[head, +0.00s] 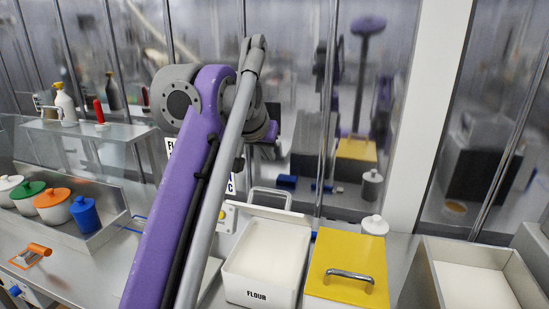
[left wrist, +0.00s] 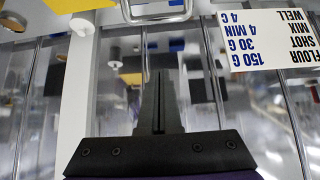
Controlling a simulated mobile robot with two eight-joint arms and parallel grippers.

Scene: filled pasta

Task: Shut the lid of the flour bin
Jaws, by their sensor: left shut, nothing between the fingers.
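The flour bin (head: 232,284) is a white box labelled FLOUR on the counter, with pale flour (head: 270,248) showing inside. Its lid (head: 268,212) stands raised at the back edge, seen nearly edge-on, with a grey loop handle (head: 270,191) on it. In the left wrist view, which looks upside down, a metal loop handle (left wrist: 157,18) shows beyond the fingertips. My left gripper (left wrist: 157,76) is shut and empty, apart from that handle. In the head view my purple arm hides most of this gripper. My right gripper is in neither view.
A bin with a shut yellow lid (head: 350,258) stands right of the flour bin. An open metal tray (head: 427,270) is farther right. A white lidded jar (head: 375,225) stands behind. Coloured pots (head: 53,205) are at left. Glass panes (head: 290,100) rise behind the counter; a recipe sign (left wrist: 270,38) hangs there.

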